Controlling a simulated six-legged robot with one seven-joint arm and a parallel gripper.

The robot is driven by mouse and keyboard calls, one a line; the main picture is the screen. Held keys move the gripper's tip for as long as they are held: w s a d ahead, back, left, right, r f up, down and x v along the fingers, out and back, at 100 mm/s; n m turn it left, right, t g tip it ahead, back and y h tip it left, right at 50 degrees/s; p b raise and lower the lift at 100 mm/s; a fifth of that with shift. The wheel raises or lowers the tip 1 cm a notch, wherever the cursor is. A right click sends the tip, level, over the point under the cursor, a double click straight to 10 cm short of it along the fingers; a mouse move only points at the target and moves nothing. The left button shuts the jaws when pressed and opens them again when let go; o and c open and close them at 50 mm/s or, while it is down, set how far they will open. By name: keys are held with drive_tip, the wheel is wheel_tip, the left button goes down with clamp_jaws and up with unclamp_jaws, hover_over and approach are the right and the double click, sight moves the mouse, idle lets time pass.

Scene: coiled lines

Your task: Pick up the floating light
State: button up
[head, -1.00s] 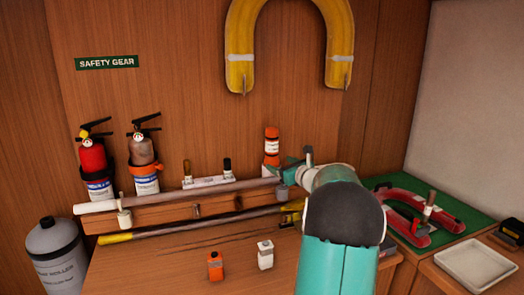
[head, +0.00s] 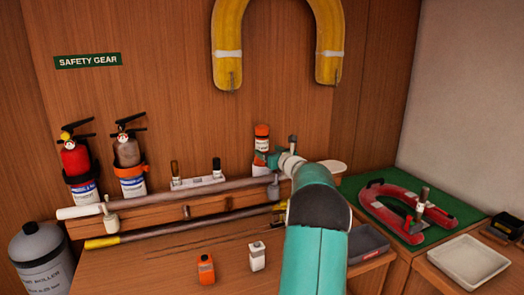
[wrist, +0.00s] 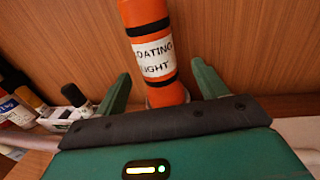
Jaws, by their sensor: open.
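The floating light is an orange cylinder with black bands and a white label reading "FLOATING LIGHT". It stands upright on the shelf against the wood wall in the head view (head: 261,141) and fills the upper middle of the wrist view (wrist: 152,55). My gripper (wrist: 160,85) is open, its two green fingers apart. In the wrist view the light lies between the fingers' directions, and I cannot tell how far beyond the fingertips it is. In the head view my gripper (head: 277,158) is beside the light, partly hidden by my arm. The light's base is partly hidden.
A long pale pole (head: 160,198) runs in front of the shelf. A white holder (head: 198,182) with two small items stands left of the light. Two extinguishers (head: 78,170) are further left. An orange box (head: 205,269) and white box (head: 257,256) sit on the bench.

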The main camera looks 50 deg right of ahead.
sight(265, 149)
drive_tip(key=x, duration=0.5)
drive_tip(key=shift+w+a, duration=0.15)
drive_tip(key=shift+w, duration=0.1)
drive_tip(key=shift+s, duration=0.15)
drive_tip(key=shift+r, duration=0.15)
drive_tip(key=c, duration=1.4)
